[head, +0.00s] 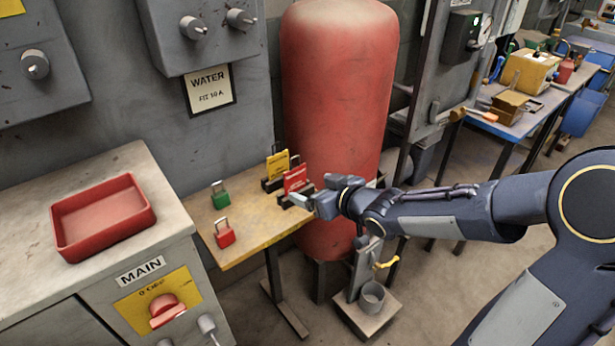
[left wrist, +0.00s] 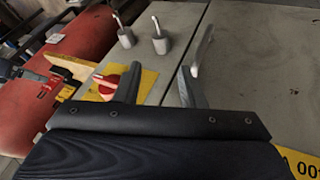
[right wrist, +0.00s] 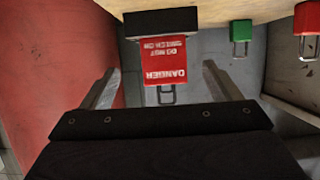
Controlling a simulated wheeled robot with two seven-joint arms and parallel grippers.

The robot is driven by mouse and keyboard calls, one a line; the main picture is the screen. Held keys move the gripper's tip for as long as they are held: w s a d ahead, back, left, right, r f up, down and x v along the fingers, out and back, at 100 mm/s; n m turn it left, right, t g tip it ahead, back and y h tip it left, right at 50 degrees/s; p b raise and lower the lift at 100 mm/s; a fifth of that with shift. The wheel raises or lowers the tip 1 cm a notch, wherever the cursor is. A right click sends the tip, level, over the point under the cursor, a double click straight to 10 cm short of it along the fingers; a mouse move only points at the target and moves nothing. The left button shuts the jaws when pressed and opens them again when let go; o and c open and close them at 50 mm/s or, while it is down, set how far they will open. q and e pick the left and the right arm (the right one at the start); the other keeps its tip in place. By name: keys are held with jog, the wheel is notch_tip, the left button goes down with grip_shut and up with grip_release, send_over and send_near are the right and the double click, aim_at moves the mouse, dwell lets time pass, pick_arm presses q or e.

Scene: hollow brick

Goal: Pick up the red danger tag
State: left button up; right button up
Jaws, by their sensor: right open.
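The red danger tag (head: 295,178) stands in a dark holder on the small wooden table, just in front of a yellow tag (head: 277,164). In the right wrist view the red tag (right wrist: 172,60) hangs from the dark holder in the picture, with "DANGER" lettering and a wire loop. My right gripper (head: 304,200) is open beside the tag. In its wrist view the tag shows between the two spread fingers, and neither finger visibly touches it. My left gripper (left wrist: 160,85) is outside the head view. Its fingers show apart and empty near the grey cabinet.
A green padlock (head: 220,196) and a red padlock (head: 224,233) stand on the wooden table (head: 247,230). A red tray (head: 103,214) lies on the grey cabinet at left. A large red tank (head: 335,90) stands close behind the right gripper.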

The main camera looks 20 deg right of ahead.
aim_at(296, 169)
jog(key=x, duration=0.7)
jog(key=shift+w+a+r, duration=0.15)
jog(key=shift+w+a, duration=0.15)
jog(key=shift+a, duration=0.05)
jog(key=c, duration=1)
jog(key=shift+c, duration=0.2)
jog(key=shift+r, duration=0.55)
notch_tip(296, 169, up, 3)
jog(key=shift+f, duration=0.25)
jog(key=s+a+r+p, duration=0.7)
jog(key=s+a+r, duration=0.2)
jog(key=s, duration=0.1)
jog(key=shift+s+a+r, duration=0.15)
jog(key=shift+a, duration=0.15)
